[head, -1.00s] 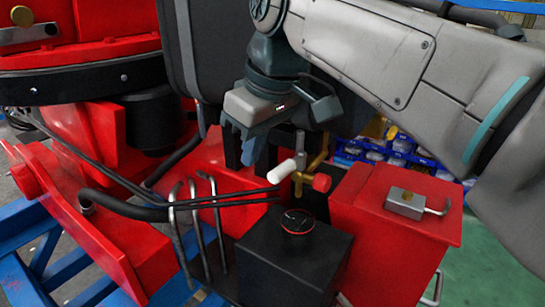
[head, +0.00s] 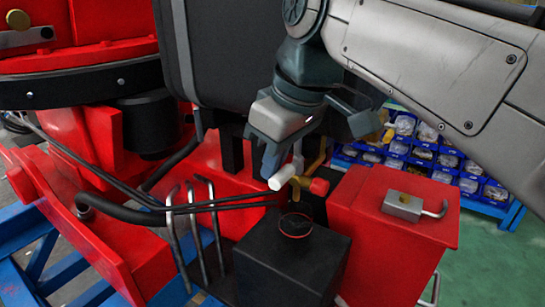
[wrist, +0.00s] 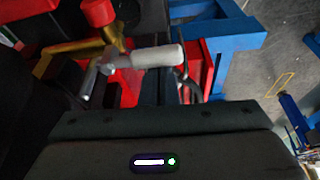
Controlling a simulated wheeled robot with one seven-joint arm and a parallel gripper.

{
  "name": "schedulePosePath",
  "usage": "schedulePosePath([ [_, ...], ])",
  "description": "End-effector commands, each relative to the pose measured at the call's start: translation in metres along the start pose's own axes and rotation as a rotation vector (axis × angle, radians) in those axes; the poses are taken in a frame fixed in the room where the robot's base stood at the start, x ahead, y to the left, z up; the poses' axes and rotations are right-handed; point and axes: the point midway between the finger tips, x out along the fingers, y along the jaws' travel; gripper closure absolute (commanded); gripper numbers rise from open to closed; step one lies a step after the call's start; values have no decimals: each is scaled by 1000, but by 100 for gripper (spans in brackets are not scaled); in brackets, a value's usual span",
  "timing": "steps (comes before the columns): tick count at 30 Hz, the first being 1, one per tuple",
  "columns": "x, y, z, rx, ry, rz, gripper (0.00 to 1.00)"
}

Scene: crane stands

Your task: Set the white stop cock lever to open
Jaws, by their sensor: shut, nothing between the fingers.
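The white stop cock lever (head: 284,177) sticks out toward the lower left from a brass fitting in the head view. In the wrist view the white lever (wrist: 158,56) points right from a metal stem, beside the brass pipe (wrist: 75,48) and its red cap (wrist: 98,12). My gripper (head: 270,168) points down with its fingers shut and empty. Its fingertips are right at the upper left of the white lever in the head view. I cannot tell whether they touch it.
A black box (head: 290,262) with a round red-rimmed top stands just below the lever. A red box (head: 390,235) with a metal latch is to its right. Several bent grey rods (head: 205,225) and black hoses (head: 140,200) lie to the left. Blue bins stand behind.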

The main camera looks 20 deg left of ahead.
Motion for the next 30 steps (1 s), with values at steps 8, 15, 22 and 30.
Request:
schedulePosePath([
  [8,0,2,5,6,-12,0,100],
  [15,7,0,-11,5,-15,-1,100],
  [22,-4,-1,-36,6,-2,4,100],
  [30,-57,1,-36,8,-4,3,100],
])
